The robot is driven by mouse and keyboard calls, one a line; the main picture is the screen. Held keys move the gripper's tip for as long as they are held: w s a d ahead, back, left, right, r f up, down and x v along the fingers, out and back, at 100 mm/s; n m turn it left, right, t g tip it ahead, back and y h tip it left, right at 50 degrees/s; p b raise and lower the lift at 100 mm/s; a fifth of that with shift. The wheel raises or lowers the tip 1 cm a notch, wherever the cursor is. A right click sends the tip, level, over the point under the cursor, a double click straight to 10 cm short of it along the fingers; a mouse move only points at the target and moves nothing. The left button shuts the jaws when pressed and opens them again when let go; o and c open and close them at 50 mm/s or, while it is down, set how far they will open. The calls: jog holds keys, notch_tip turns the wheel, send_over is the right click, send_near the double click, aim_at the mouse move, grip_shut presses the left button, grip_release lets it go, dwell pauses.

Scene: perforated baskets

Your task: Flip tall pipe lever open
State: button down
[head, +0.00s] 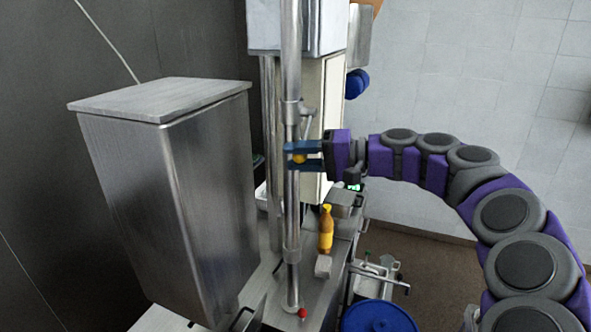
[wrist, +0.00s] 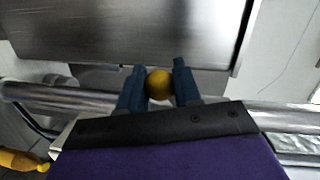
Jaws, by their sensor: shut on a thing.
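The tall pipe (head: 291,220) is a shiny metal tube that stands upright in the middle of the head view. It crosses the wrist view sideways (wrist: 60,95). A round yellow knob (head: 299,158) shows at the pipe, seemingly the end of its lever; the lever's arm is mostly hidden. My gripper (head: 290,152) reaches in from the right, with its blue fingers at the pipe. In the wrist view, my gripper (wrist: 159,84) is shut on the yellow knob (wrist: 160,85), which sits between the two fingertips.
A large metal box with a lid (head: 165,180) stands close on the left. A yellow-brown bottle (head: 326,230) and a small grey block (head: 323,267) are on the metal bench below. A blue drum (head: 378,317) is at the bottom. Open space lies right of the pipe.

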jog(key=w+f+n+b, duration=0.2)
jog(key=b, duration=0.1)
jog(key=shift+d, duration=0.35)
jog(key=shift+w+d+n+t+h+b, duration=0.2)
jog(key=shift+w+n+t+h+b, duration=0.15)
jog(key=shift+n+b, duration=0.3)
jog(key=shift+w, duration=0.1)
jog(key=c, duration=0.8)
grip_release()
jog(key=shift+w, duration=0.1)
jog(key=shift+d, duration=0.1)
jog(key=p+v, duration=0.1)
jog(key=v, duration=1.6)
jog(key=shift+d, duration=0.3)
jog(key=shift+f, duration=0.1)
jog(key=shift+c, duration=0.3)
